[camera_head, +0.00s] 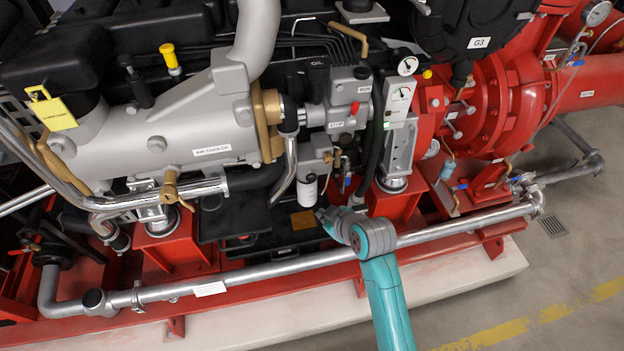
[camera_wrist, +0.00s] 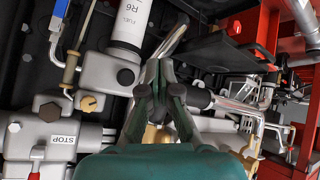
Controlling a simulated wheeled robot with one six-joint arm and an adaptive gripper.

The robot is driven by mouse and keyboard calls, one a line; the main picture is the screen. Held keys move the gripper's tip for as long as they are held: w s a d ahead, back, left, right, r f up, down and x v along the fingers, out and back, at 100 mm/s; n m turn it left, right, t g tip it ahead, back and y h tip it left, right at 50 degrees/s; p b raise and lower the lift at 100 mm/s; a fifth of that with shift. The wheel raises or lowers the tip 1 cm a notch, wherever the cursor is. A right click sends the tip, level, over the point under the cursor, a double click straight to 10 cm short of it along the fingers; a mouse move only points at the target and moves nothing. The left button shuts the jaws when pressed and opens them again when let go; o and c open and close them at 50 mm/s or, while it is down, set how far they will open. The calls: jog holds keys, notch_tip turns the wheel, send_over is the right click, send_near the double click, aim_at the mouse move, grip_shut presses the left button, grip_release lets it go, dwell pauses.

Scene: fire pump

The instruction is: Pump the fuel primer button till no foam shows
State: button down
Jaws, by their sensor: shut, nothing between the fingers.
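The white fuel filter marked "FUEL" (camera_wrist: 131,22) hangs from a grey filter head (camera_wrist: 100,72) in the wrist view. A small black round button (camera_wrist: 125,76) sits on that head and looks like the primer button. In the head view the white filter (camera_head: 307,191) is below the grey head (camera_head: 314,157). My gripper (camera_wrist: 162,66) is shut and empty, its dark fingertips just right of the button in the picture. I cannot tell their depth gap. In the head view my gripper (camera_head: 326,214) is low, right of the filter. I can make out no foam.
A STOP-marked grey housing (camera_wrist: 52,140) with a red knob is at the left of the wrist view. A silver pipe (camera_head: 260,272) runs along the front of the red base. A curved metal pipe (camera_head: 287,172) stands left of the filter. A black hose (camera_head: 376,140) is to its right.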

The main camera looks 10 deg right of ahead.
jog(key=w, duration=0.8)
jog(key=shift+w, duration=0.35)
dwell(1.3)
jog(key=shift+w, duration=0.45)
jog(key=shift+w, duration=0.85)
dwell(1.0)
jog(key=shift+s, duration=1.3)
jog(key=shift+s, duration=0.1)
jog(key=shift+s, duration=2.4)
